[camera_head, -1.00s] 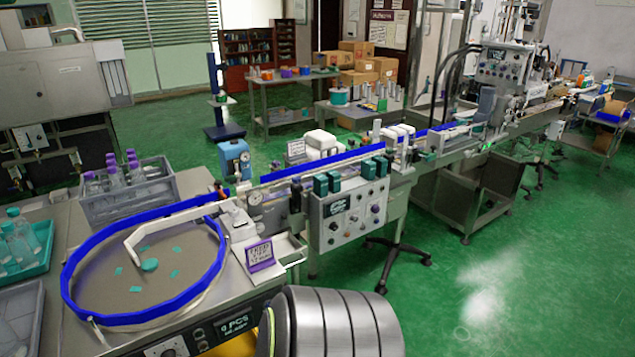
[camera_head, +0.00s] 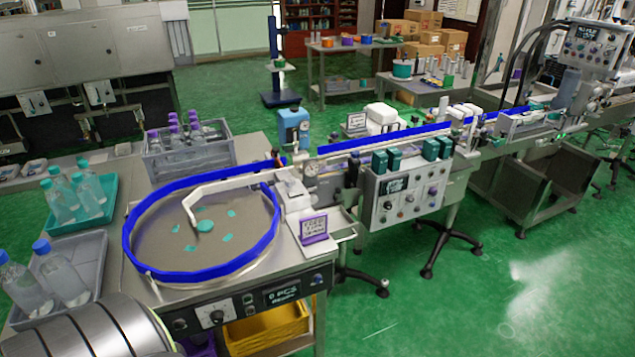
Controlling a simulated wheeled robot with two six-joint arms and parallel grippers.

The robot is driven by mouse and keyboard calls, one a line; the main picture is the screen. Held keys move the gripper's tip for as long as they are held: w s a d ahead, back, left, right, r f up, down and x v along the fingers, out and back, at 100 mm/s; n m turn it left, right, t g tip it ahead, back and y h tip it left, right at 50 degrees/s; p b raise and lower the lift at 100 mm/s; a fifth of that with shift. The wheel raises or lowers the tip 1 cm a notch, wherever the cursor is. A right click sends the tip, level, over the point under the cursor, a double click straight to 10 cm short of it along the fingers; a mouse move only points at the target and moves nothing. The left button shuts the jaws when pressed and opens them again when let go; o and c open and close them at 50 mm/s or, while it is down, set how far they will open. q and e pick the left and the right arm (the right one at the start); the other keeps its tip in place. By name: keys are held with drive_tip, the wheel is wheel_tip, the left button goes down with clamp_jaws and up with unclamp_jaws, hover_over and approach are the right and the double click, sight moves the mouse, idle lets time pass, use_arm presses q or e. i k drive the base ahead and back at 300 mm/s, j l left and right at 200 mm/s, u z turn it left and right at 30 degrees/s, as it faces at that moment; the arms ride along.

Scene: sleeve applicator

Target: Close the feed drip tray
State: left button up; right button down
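A yellow tray-like container (camera_head: 268,328) sits low under the front of the feed table, below its control panel. It may be the feed drip tray, but I cannot tell for sure. Its front shows beneath the table edge; I cannot tell how far it stands out. Above it is the round feed turntable (camera_head: 160,245) with a blue rim and several teal pieces on it. Neither of my grippers is in view.
The feed table's control panel (camera_head: 246,303) faces the front. A teal tray (camera_head: 100,211) and a grey tray (camera_head: 92,262) with bottles stand at left. The conveyor (camera_head: 400,137) runs to the right. Green floor (camera_head: 470,310) is open at front right.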

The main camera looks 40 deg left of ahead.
sight(341, 228)
drive_tip(key=u, duration=1.15)
